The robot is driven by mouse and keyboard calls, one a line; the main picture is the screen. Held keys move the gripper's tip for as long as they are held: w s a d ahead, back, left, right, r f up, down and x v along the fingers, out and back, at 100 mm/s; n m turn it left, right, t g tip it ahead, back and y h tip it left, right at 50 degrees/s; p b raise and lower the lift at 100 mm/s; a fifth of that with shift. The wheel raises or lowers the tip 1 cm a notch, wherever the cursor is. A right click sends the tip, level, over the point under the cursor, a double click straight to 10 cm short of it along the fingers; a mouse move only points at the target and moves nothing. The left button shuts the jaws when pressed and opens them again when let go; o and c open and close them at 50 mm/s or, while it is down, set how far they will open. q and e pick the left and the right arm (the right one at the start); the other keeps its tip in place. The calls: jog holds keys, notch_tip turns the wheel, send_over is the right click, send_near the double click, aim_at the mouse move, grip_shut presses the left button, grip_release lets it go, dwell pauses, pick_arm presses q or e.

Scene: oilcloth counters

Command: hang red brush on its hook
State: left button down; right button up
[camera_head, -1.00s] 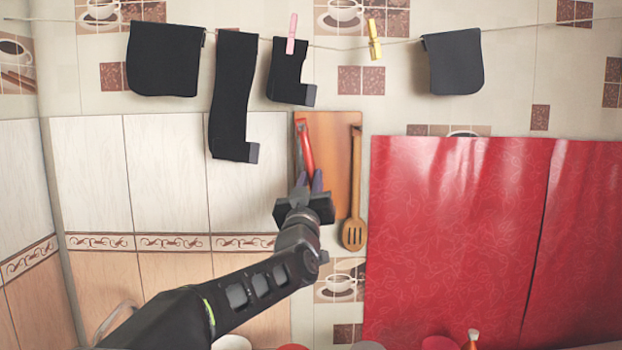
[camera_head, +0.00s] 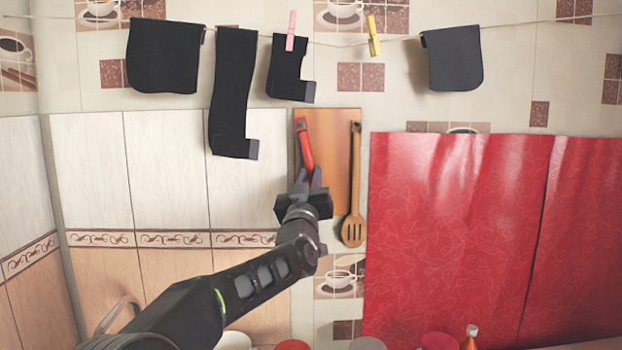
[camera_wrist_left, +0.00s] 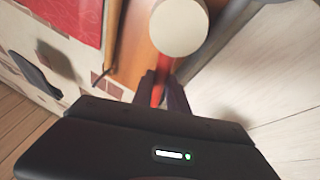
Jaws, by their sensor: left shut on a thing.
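The red brush (camera_head: 305,145) is upright against the left part of a wooden board (camera_head: 330,125) on the wall. My left gripper (camera_head: 309,180) is shut on the lower part of its red handle. In the left wrist view the red handle (camera_wrist_left: 157,94) shows between the fingers, and a pale round end (camera_wrist_left: 179,28) shows beyond them. The top of the brush is close to the upper left corner of the board; I cannot tell whether it touches a hook. A hook (camera_head: 355,127) at the board's upper right carries a wooden slotted spatula (camera_head: 353,230). My right gripper is not in view.
Dark socks and cloths (camera_head: 233,95) hang from a line above and to the left, with a pink peg (camera_head: 291,30) and a yellow peg (camera_head: 373,36). A red oilcloth (camera_head: 460,230) covers the wall at right. Several round-topped items (camera_head: 440,341) stand along the bottom edge.

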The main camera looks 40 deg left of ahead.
pick_arm(q)
jog(key=shift+w+a+f, duration=0.1)
jog(key=shift+a+f, duration=0.1)
jog(key=shift+f, duration=0.3)
jog(key=c, duration=1.6)
grip_release()
jog(key=shift+c, duration=0.2)
jog(key=shift+o, duration=0.7)
jog(key=shift+w+a+f, duration=0.1)
jog(key=shift+a, duration=0.05)
jog(key=shift+o, duration=1.3)
jog(key=shift+r, duration=0.2)
jog(key=shift+d+r, duration=0.1)
jog(key=shift+d, duration=0.1)
